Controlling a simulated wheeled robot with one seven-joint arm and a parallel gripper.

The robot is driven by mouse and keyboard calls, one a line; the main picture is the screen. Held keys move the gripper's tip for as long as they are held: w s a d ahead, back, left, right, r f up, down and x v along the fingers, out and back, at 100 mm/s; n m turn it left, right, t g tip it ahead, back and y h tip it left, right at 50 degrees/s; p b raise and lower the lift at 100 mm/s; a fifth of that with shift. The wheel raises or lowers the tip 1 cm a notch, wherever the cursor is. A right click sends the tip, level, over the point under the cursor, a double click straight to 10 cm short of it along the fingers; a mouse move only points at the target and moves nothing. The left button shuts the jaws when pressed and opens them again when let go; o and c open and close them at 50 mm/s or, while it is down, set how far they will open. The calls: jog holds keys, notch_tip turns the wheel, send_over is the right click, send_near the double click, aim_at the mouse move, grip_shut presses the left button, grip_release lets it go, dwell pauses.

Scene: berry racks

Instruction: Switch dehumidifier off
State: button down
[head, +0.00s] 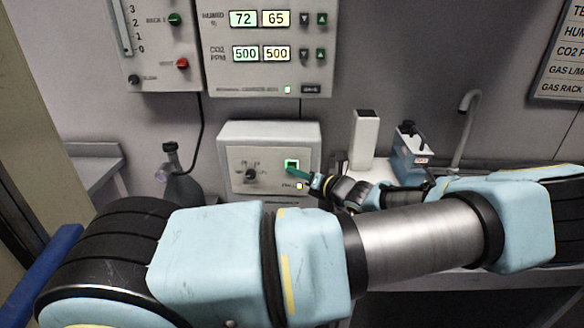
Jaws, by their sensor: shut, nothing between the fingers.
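The dehumidifier appears to be the white box (236,140) on the wall below the large control panel. Its front has a dark knob (252,174) at the left and a green-lit square switch (292,164) at the right. A small white light or button (299,185) sits below the switch. My gripper (291,171) is shut and empty, with its green tips at the lower edge of the lit switch. I cannot tell whether the tips touch it. My arm reaches in from the right and hides the box's lower right corner.
A control panel (265,79) with humidity and CO2 readouts hangs above. A dark bottle (180,180) stands left of the box. A white upright block (364,140), a blue-and-white device (410,150) and a curved tap (462,125) stand at the right, near my arm.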

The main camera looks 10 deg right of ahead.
jog(key=shift+w+d, duration=0.1)
jog(key=shift+w, duration=0.4)
dwell(0.5)
jog(key=shift+s, duration=0.1)
jog(key=shift+s+p, duration=0.6)
jog(key=shift+s, duration=0.2)
jog(key=shift+s+a, duration=0.1)
jog(key=shift+a, duration=0.1)
jog(key=s+p, duration=0.1)
jog(key=s, duration=0.1)
jog(key=s+a+p, duration=0.1)
jog(key=s, duration=0.1)
jog(key=shift+s, duration=0.35)
